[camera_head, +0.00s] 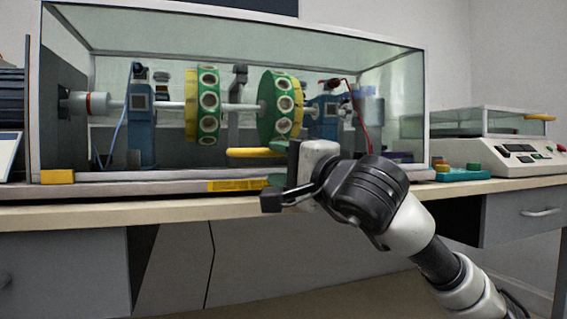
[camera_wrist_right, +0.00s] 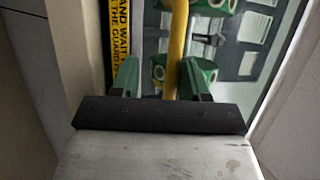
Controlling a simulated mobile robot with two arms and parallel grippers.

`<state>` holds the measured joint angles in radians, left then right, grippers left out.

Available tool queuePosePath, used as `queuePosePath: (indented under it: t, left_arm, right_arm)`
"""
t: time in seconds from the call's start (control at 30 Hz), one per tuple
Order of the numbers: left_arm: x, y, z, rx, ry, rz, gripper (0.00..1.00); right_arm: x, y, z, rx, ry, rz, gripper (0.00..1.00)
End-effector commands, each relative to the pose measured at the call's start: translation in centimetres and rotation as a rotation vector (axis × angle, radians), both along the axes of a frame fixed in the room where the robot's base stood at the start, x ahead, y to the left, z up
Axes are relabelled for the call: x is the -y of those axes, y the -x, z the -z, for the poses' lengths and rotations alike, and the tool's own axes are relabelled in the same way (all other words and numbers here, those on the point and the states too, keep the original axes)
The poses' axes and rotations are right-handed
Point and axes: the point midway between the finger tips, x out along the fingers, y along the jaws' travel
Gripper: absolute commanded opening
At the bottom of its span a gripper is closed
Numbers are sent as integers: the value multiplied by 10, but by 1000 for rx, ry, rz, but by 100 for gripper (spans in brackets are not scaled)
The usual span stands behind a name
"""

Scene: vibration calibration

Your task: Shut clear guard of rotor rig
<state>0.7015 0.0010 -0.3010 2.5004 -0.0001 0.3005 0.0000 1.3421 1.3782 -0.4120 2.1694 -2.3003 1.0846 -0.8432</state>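The rotor rig has a shaft with green and yellow rotor discs (camera_head: 208,105) inside a clear guard (camera_head: 232,30) with a pale frame. A yellow handle bar (camera_head: 255,152) lies level low at the guard's front; I cannot tell whether the guard is fully shut. My right gripper (camera_head: 278,164) is at the handle's right end. In the right wrist view, the handle (camera_wrist_right: 178,45) runs between the parted green fingers of my right gripper (camera_wrist_right: 160,75), nearer the right finger. Contact cannot be made out. My left gripper is out of view.
A yellow warning label (camera_head: 240,185) is on the rig's front edge, above the bench top (camera_head: 100,213). A yellow block (camera_head: 57,177) sits at the left corner. A white instrument (camera_head: 500,155) with a clear lid and a teal button box (camera_head: 455,173) stand to the right.

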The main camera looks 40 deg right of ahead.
Motion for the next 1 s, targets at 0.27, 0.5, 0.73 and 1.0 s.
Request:
queuePosePath:
  t: [0.27, 0.5, 0.73, 1.0]
  left_arm:
    - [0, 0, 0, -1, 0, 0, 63]
    - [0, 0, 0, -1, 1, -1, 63]
    - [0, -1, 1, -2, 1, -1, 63]
    - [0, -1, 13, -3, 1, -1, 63]
  right_arm:
    - [1, -1, 1, -5, -1, 1, 41]
    - [1, 0, 0, -3, -2, 2, 41]
    - [1, 19, 3, 0, 2, 5, 41]
    - [-1, 66, 13, 2, 5, 9, 41]
